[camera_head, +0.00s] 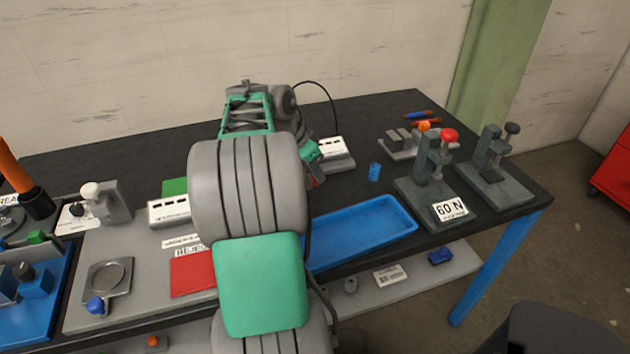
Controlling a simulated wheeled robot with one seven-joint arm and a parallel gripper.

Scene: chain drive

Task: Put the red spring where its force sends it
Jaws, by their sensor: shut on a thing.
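My arm fills the middle of the picture and hides most of my gripper (313,165), which is low over the bench behind it. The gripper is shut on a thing. Only a small reddish bit shows at its lower edge, seemingly the red spring (319,180); its shape and tilt are hidden. To the right is a grey press (425,185) with a red knob and a "60 N" sign (450,210). A second grey press (490,175) with a dark knob stands farther right.
A small blue cylinder (374,171) stands right of my gripper. A long blue tray (365,232) lies along the front edge. A white-labelled box (332,152) is just behind the gripper.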

